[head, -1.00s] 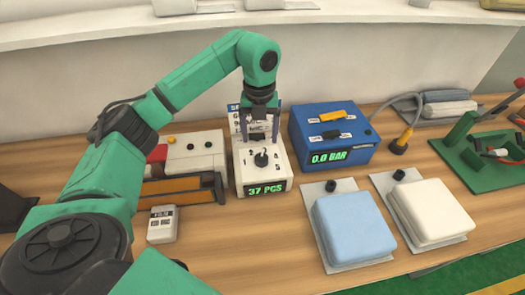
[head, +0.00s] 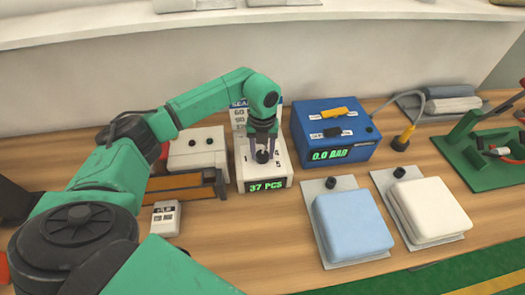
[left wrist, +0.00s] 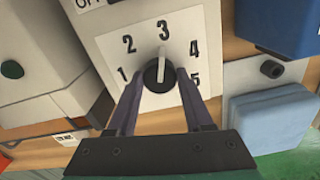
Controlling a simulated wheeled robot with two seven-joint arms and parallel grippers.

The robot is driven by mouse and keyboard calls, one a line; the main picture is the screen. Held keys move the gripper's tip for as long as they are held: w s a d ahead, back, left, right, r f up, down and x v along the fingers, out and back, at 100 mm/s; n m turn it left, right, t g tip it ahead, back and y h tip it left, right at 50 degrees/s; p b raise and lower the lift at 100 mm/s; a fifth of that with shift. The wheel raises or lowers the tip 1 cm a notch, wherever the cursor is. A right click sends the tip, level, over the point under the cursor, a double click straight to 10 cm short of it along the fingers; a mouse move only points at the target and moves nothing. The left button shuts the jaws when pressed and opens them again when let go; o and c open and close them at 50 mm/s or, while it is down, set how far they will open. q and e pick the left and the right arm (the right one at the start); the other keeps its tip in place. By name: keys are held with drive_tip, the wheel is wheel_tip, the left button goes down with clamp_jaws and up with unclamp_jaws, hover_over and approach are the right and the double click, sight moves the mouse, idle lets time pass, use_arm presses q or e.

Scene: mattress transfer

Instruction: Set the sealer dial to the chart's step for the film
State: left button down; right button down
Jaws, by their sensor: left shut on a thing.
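The sealer dial (left wrist: 153,87) is a round black knob with a white pointer line, on a white panel numbered 1 to 5. Its pointer points up, at the 3. My left gripper (head: 263,155) is shut on the dial, with a dark finger at either side of it. The dial sits on top of the white sealer box (head: 245,175), whose green display reads 37 PCS. Behind it stands the chart (head: 238,113), with blue heading and numbers such as 60 and 90. My arm hides the chart's right part. My right gripper is not in view.
A blue box (head: 361,149) with a green display and yellow and black switches stands right of the sealer. A small white device (head: 165,219) with an unreadable screen lies at front left. Blue (head: 352,223) and white (head: 432,208) padded blocks lie on sheets at right.

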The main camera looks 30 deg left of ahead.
use_arm(q)
drive_tip(key=shift+m, duration=0.3)
drive_tip(key=shift+m+b, duration=0.75)
drive_tip(key=shift+m, duration=0.05)
drive_tip(key=shift+m+b, duration=0.7)
drive_tip(key=shift+m, duration=0.5)
drive_tip(key=m+b, duration=0.1)
drive_tip(key=m, duration=0.1)
drive_tip(key=shift+m, duration=0.3)
drive_tip(key=shift+r+m+b, duration=0.1)
drive_tip(key=shift+m+b, duration=0.4)
drive_tip(key=shift+m, duration=0.7)
drive_tip(key=shift+w, duration=0.1)
drive_tip(key=shift+c, duration=1.5)
unclamp_jaws()
